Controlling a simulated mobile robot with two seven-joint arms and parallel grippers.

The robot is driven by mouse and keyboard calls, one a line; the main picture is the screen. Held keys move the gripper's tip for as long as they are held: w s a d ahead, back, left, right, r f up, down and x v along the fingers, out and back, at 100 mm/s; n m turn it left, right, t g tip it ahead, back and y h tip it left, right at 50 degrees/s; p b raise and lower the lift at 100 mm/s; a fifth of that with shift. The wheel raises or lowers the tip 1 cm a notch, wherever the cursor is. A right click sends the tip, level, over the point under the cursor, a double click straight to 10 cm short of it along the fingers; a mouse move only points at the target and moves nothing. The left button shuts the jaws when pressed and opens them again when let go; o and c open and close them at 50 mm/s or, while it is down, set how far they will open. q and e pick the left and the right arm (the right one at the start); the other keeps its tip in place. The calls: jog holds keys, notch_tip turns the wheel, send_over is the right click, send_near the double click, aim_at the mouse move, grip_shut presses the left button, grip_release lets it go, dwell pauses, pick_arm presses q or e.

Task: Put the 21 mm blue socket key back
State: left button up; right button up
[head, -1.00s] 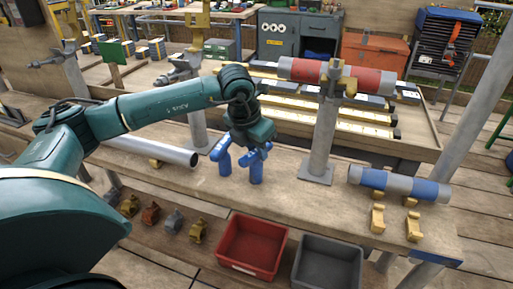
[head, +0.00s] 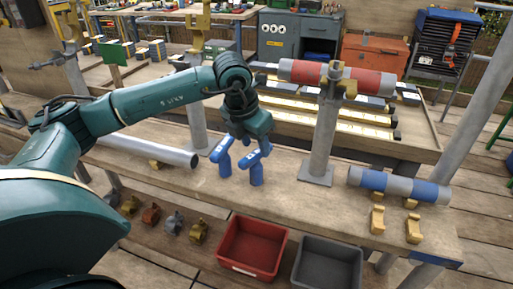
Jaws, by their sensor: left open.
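Two blue T-handled socket keys stand upright side by side on the wooden bench (head: 290,192), a left one (head: 225,166) and a right one (head: 256,173). Pale marks show on their handles, but they are too small to read, so I cannot tell which is the 21 mm one. My left gripper (head: 245,139) is open, just above and behind the handles, pointing down. Its fingertips are hard to make out against them, and I cannot tell whether they touch a key. My right gripper is not in view.
A grey pipe (head: 150,151) lies left on the bench. A post (head: 322,135) carries a red-banded pipe (head: 360,80). A blue-banded pipe (head: 400,186) lies right. A red bin (head: 252,246) and grey bin (head: 328,263) stand in front. Brass clamps (head: 199,232) sit below left.

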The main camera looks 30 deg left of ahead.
pick_arm(q)
jog(key=v, duration=0.8)
jog(key=s+d+f+m+g+h, duration=0.2)
jog(key=s+d+f+h, duration=0.15)
jog(key=d, duration=0.55)
jog(key=s+d+f+m+g+h, duration=0.1)
jog(key=s+d+f+g+h, duration=0.3)
jog(key=d, duration=0.6)
jog(key=s+d+r+n+t+h, duration=0.45)
jog(key=d+r+n+h, duration=0.45)
jog(key=h, duration=0.5)
jog(key=w+a+f+n+t+y, duration=0.1)
jog(key=a+f+n+t+y, duration=0.3)
jog(key=f+n+t+y, duration=0.55)
jog(key=w+a+f+n+t+y, duration=0.25)
jog(key=n+t, duration=0.45)
jog(key=n, duration=0.7)
jog(key=s+a+f+n+g+y, duration=0.2)
jog(key=s+f+n, duration=0.1)
jog(key=f, duration=0.2)
jog(key=s+a+f+n+g+y, duration=0.2)
jog(key=s+f+n+g+y, duration=0.1)
jog(key=f, duration=0.3)
jog(key=shift+s+f+y, duration=0.25)
jog(key=shift+s+y, duration=0.1)
jog(key=shift+s, duration=0.5)
